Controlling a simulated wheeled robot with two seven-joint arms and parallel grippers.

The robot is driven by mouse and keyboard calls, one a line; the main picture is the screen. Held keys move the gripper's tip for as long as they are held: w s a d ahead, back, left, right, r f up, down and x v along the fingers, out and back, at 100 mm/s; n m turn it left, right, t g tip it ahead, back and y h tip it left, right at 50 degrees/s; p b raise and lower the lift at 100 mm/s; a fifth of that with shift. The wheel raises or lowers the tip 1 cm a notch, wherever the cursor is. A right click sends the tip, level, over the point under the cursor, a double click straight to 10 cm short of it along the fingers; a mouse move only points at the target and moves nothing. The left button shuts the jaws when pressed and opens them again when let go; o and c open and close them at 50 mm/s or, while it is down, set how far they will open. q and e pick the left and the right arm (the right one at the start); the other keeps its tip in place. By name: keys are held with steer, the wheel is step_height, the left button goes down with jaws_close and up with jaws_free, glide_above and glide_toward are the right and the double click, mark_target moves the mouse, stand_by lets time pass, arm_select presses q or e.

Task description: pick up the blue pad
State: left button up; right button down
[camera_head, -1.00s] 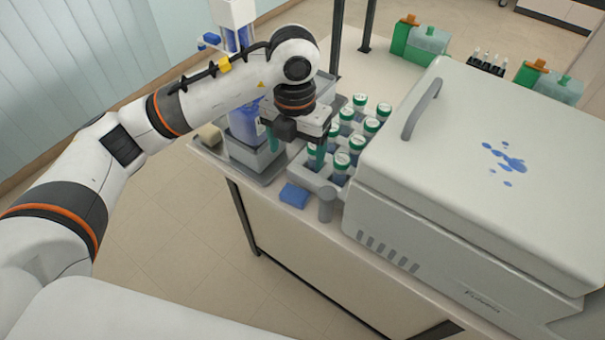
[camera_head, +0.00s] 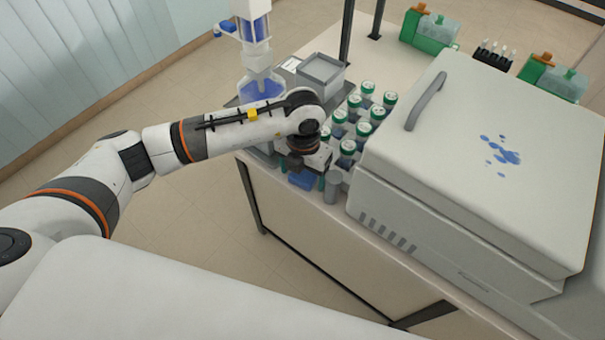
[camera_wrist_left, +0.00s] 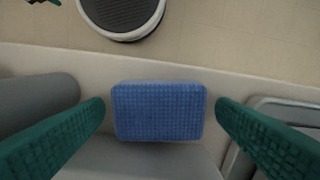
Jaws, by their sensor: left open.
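The blue pad (camera_wrist_left: 158,111) lies flat near the bench's front edge. In the left wrist view it sits between the two green fingers of my left gripper (camera_wrist_left: 160,118), with a gap on each side. In the head view the pad (camera_head: 302,181) shows partly under my left gripper (camera_head: 306,179), which points down over it. The left gripper is open and holds nothing. My right gripper is in neither view.
A grey cylinder (camera_head: 331,190) stands close to the right of the pad. A rack of green-capped bottles (camera_head: 357,130) is behind it. A large grey machine (camera_head: 480,170) fills the right side.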

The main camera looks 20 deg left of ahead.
mark_target(303, 174)
arm_select(q)
steer(key=c, duration=1.1)
steer(key=shift+o, duration=0.2)
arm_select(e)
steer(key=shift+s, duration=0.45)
arm_select(q)
steer(key=shift+r, duration=0.1)
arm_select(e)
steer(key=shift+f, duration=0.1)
